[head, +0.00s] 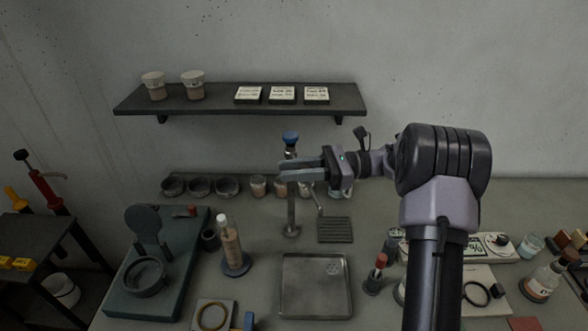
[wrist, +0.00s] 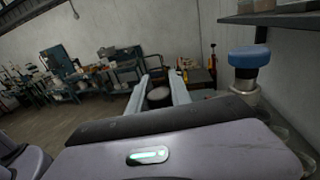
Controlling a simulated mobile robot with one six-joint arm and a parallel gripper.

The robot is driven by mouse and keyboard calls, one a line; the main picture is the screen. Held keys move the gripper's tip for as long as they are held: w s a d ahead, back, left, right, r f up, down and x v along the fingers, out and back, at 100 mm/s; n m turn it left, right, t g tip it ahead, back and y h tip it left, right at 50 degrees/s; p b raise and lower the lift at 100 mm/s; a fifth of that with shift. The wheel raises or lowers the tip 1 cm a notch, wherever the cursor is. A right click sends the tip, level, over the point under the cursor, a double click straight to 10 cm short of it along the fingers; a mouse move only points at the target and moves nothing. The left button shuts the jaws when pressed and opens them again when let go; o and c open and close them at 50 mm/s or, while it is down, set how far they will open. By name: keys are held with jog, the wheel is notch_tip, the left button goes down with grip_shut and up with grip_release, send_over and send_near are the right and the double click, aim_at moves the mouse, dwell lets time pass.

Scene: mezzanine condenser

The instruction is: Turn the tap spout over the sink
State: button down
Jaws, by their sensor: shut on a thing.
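The tap (head: 291,212) stands behind the sink as a grey metal post. A blue knob (head: 291,137) shows above my fingers in line with it, and also at the right of the wrist view (wrist: 249,57). My gripper (head: 283,170) reaches in from the right at the tap's upper part, jaws shut on what appears to be the spout, mostly hidden by the fingers. In the wrist view, a dark round shape (wrist: 159,97) shows between the fingers; I cannot tell what it is. The sink (head: 316,311) is a shallow square grey basin in front of the tap.
A ribbed drain mat (head: 335,229) lies right of the tap. Small bowls (head: 200,186) and cups line the back. A squat-based bottle (head: 231,245) stands left of the sink, a red-capped bottle (head: 377,272) to its right. A shelf (head: 240,105) hangs above.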

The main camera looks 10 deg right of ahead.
jog(key=shift+r, duration=0.1)
jog(key=c, duration=1.2)
grip_release()
jog(key=shift+o, duration=0.2)
jog(key=shift+d, duration=0.15)
jog(key=s+d+p, duration=0.2)
jog(key=d+p, duration=0.8)
jog(key=d, duration=0.7)
